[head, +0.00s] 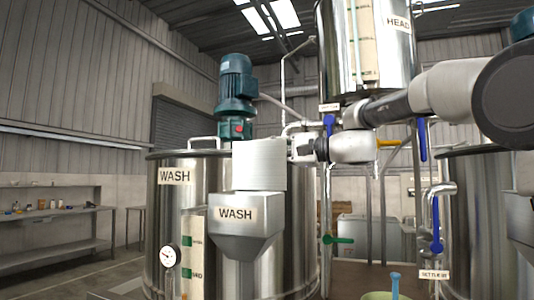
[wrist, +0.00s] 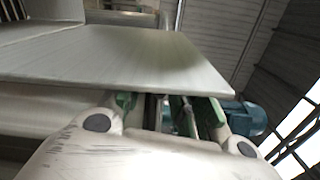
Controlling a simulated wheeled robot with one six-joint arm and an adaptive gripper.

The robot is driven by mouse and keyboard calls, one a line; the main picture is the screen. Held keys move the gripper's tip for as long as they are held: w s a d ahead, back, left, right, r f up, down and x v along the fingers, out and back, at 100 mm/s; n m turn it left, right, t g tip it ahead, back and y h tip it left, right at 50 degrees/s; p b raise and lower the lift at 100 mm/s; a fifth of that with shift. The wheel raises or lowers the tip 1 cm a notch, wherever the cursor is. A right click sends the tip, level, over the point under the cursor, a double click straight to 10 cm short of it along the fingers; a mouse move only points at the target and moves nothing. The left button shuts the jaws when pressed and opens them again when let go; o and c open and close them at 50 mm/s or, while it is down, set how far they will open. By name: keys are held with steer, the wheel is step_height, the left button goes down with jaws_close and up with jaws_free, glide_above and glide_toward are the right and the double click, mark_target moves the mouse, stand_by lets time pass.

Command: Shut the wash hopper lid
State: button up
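The wash hopper (head: 236,228) is a grey metal box with a WASH label and a tapered bottom, on the front of the wash tank. Its lid (head: 259,165) is a flat grey plate standing up above the hopper, so it is open. In the wrist view the lid (wrist: 150,55) fills much of the upper picture. My gripper (head: 298,147) is at the lid's right edge in the head view. In the wrist view its fingers (wrist: 165,108) are spread with a gap between them. The lid's edge hides their tips, so I cannot tell whether they touch it.
The wash tank (head: 165,225) stands behind the hopper, with a blue-green motor (head: 236,85) on top. A header tank (head: 395,50) is above my forearm. Pipes with blue-handled valves (head: 437,238) and a green handle (head: 338,240) stand at right. A workbench (head: 50,230) is far left.

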steer(key=shift+a, duration=0.1)
jaws_close()
